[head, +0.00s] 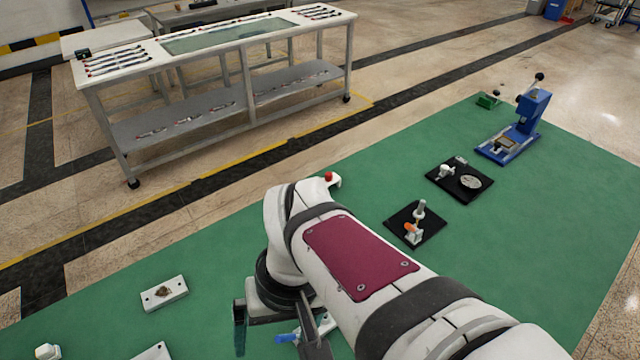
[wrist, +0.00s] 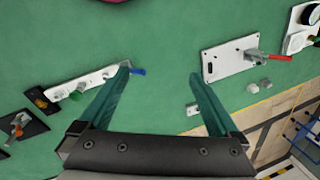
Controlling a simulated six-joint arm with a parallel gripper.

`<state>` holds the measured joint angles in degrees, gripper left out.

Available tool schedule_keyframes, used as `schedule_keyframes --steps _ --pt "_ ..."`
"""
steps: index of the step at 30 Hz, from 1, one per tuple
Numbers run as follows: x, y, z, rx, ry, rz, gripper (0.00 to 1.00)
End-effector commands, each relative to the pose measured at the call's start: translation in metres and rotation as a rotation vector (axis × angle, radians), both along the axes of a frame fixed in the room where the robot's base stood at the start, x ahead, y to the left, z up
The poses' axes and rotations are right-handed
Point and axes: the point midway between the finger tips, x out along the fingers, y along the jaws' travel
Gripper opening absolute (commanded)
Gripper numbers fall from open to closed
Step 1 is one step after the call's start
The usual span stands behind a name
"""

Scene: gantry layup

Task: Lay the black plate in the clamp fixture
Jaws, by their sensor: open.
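My gripper (wrist: 158,75) is open and empty over the green mat, with its two teal fingers apart. In the head view my gripper (head: 278,335) is partly hidden by my arm. In the wrist view a white base with a red-handled clamp (wrist: 228,58) lies right of my fingers. A small dark plate with a brownish middle (wrist: 38,97) lies left of them. Further left is a black base with an orange-tipped clamp (wrist: 18,131), apparently the same one as in the head view (head: 424,236). I cannot tell for sure which piece is the task's black plate.
A white strip with a blue handle (wrist: 92,82) lies beside the left finger. Small grey blocks (wrist: 254,87) lie near the mat's edge at right. In the head view are another black base (head: 459,192), a blue press (head: 528,115) and a white plate (head: 176,290). Bare mat lies between.

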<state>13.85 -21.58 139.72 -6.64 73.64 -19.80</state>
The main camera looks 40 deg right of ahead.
Motion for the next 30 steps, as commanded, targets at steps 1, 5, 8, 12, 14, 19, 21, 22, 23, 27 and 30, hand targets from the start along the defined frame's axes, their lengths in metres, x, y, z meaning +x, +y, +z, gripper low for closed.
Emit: schedule_keyframes --steps 1,5,8,12,14,19,21,22,23,27,30 --pt "0.027 -0.031 -0.002 0.012 -0.045 0.016 0.97" --pt "0.076 -0.158 -0.02 -0.045 -0.236 0.145 0.97" --pt "0.067 -0.26 -0.045 -0.151 -0.331 0.225 0.97" --pt "0.034 -0.338 -0.07 -0.264 -0.371 0.296 0.97" --pt "0.027 -0.348 -0.074 -0.282 -0.373 0.311 0.97" --pt "0.031 -0.349 -0.086 -0.283 -0.375 0.32 0.97" --pt "0.037 -0.348 -0.104 -0.281 -0.372 0.321 0.97" --pt "0.041 -0.348 -0.112 -0.28 -0.373 0.321 0.97" --pt "0.045 -0.348 -0.121 -0.279 -0.373 0.321 0.97" --pt "0.059 -0.348 -0.154 -0.281 -0.372 0.32 0.97" --pt "0.065 -0.349 -0.168 -0.284 -0.373 0.321 0.97"
